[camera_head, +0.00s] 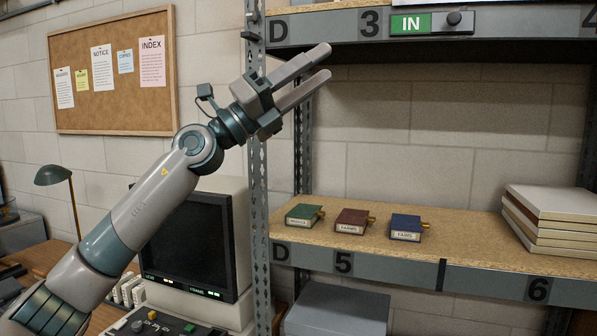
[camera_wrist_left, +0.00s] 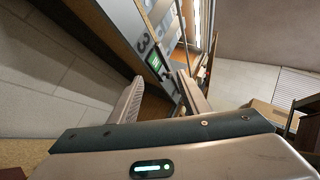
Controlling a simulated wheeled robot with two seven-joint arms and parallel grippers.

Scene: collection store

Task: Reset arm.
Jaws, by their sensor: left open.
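My left arm (camera_head: 130,215) rises from the lower left in the head view. Its gripper (camera_head: 322,66) is raised in front of the shelf rack, just below the upper shelf. Its two fingers are apart and nothing is between them. In the left wrist view the gripper's fingers (camera_wrist_left: 158,98) are also apart, with the shelf edge and a green IN sign beyond. My right gripper is not seen in either view.
A green box (camera_head: 303,216), a dark red box (camera_head: 352,221) and a blue box (camera_head: 406,228) sit on the lower shelf (camera_head: 460,249). A metal upright (camera_head: 258,190) stands beside my gripper. A monitor (camera_head: 195,245) is behind my arm.

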